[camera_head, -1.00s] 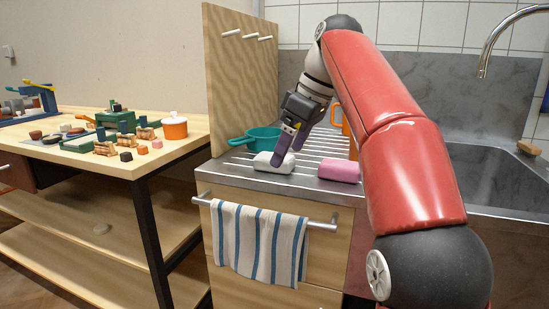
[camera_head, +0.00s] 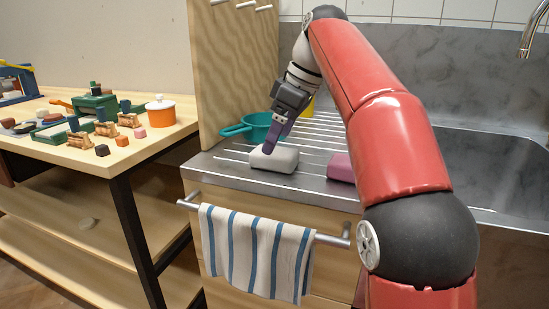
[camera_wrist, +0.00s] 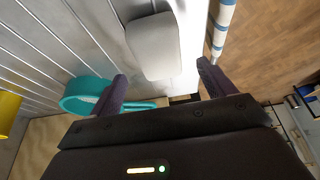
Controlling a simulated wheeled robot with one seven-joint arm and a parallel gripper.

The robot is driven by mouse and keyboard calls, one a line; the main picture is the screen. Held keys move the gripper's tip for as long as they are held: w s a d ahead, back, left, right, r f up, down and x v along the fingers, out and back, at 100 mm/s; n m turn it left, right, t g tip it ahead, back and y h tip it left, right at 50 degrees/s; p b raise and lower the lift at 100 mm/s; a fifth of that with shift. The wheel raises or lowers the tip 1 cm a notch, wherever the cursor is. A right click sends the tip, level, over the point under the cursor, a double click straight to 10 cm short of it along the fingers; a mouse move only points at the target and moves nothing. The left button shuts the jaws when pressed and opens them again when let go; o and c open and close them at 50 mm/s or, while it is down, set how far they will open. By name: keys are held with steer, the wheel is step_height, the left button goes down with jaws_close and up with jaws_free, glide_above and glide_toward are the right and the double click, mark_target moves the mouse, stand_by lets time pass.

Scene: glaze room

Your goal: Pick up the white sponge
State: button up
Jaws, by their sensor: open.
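The white sponge (camera_head: 274,159) lies on the ribbed metal drainboard (camera_head: 232,171) near its front edge. In the wrist view the sponge (camera_wrist: 154,47) is ahead of the fingertips, roughly between their lines and a little left of centre. My gripper (camera_head: 270,146) points down at the sponge, its fingers overlapping the sponge's back edge in the head view. In the wrist view my gripper (camera_wrist: 161,72) is open, with a finger on each side and nothing held. Whether a finger touches the sponge cannot be told.
A teal pan (camera_head: 253,127) stands just behind the sponge. A pink sponge (camera_head: 342,167) lies to the right, partly hidden by my arm. A striped towel (camera_head: 257,250) hangs on the front rail. A wooden panel (camera_head: 236,70) rises at the left.

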mark_target(275, 150)
steer(key=shift+d+b+x, duration=0.1)
steer(key=shift+b+x, duration=0.2)
steer(key=shift+x, duration=0.85)
steer(key=shift+d+b+x, duration=0.15)
steer(key=shift+b+x, duration=0.15)
steer(key=shift+x, duration=0.85)
steer(key=shift+s+f, duration=0.1)
steer(key=shift+f, duration=0.1)
steer(key=shift+c, duration=0.2)
steer(key=c, duration=1)
